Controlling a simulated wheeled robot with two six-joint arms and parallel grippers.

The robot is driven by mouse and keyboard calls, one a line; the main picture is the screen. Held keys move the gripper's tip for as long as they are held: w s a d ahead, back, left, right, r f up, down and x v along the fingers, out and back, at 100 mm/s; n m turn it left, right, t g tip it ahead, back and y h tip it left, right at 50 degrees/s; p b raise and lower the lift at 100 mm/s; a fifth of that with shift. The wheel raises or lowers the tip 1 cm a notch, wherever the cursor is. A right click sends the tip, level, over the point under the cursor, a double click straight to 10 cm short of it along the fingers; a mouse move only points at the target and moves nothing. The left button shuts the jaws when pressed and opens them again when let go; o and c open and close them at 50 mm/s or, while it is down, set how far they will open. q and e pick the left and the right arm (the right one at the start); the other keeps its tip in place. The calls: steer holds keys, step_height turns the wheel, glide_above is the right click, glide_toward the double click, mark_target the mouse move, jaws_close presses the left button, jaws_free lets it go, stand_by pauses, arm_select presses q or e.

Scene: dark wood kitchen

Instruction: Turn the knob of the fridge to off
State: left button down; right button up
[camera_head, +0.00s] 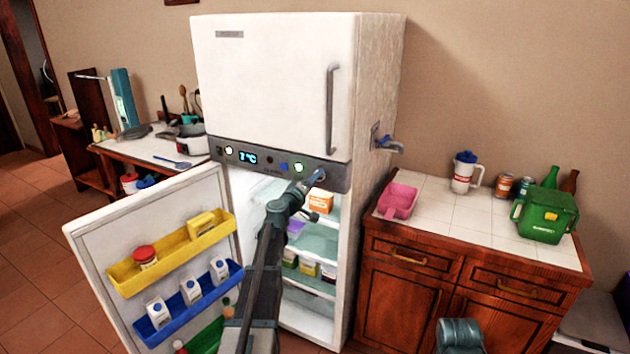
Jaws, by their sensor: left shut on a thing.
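The white fridge (265,75) stands in the middle, its lower door (100,235) swung open to the left. A dark control panel (222,160) runs between the upper door and the open compartment. It has a display reading about 1°C (248,157), small lights and buttons. My left arm reaches up from the bottom, and my left gripper (317,177) is at the right end of this panel, shut on what appears to be the fridge knob. The knob is hidden by the gripper, so its setting cannot be read. My right gripper is out of view.
Door racks (175,253) hold cartons and a jar; shelves (318,243) inside hold boxes. At right, a wooden cabinet with a tiled top (460,215) carries a pink container (398,201), a jug (464,172), cans, bottles and a green box (545,216). A counter with pans is at left.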

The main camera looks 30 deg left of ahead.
arm_select(q)
steer(key=shift+f+n, duration=0.1)
steer(key=shift+n, duration=7.2)
steer(key=shift+c, duration=1.9)
jaws_free()
